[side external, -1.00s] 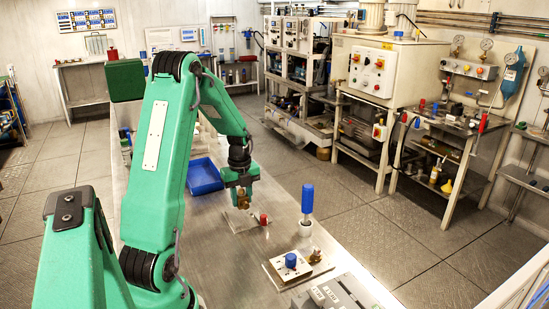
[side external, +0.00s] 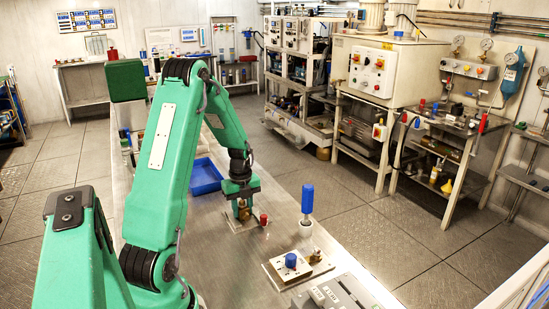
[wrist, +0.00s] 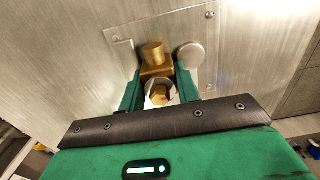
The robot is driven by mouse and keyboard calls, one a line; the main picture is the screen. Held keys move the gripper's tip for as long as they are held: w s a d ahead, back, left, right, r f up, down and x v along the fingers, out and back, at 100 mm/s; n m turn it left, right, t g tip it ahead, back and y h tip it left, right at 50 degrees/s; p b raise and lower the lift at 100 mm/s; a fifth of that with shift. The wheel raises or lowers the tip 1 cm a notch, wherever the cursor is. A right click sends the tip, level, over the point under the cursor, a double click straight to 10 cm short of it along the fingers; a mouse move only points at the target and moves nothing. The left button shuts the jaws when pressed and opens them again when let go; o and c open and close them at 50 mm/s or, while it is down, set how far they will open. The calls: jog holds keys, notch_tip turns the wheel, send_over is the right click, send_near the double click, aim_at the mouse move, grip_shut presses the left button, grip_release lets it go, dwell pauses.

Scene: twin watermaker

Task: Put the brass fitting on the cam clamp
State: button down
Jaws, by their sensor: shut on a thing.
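My gripper (side external: 242,206) is shut on the brass fitting (side external: 243,214), low over a flat metal plate with a red knob, which I take for the cam clamp (side external: 240,226). The red knob (side external: 264,219) stands just right of the fitting. In the wrist view the fitting (wrist: 153,54) sits between the two green fingers, over the screwed-down plate (wrist: 125,44). A round grey disc (wrist: 191,54) lies right beside it. A pale ring with a brass hex part shows nearer the palm. I cannot tell whether the fitting touches the plate.
A blue tray (side external: 205,177) lies behind my gripper on the metal bench. To the front right stand a blue-handled tool (side external: 307,200) in a white holder, a plate with a blue knob (side external: 291,261), and another brass piece (side external: 315,256). The bench between is clear.

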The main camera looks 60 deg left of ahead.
jog(key=shift+f, duration=0.25)
jog(key=shift+f, duration=0.3)
jog(key=c, duration=1)
grip_release()
jog(key=shift+d, duration=0.1)
jog(key=shift+s+f, duration=0.1)
jog(key=shift+s, duration=0.05)
notch_tip(320, 180, up, 14)
jog(key=shift+f, duration=0.2)
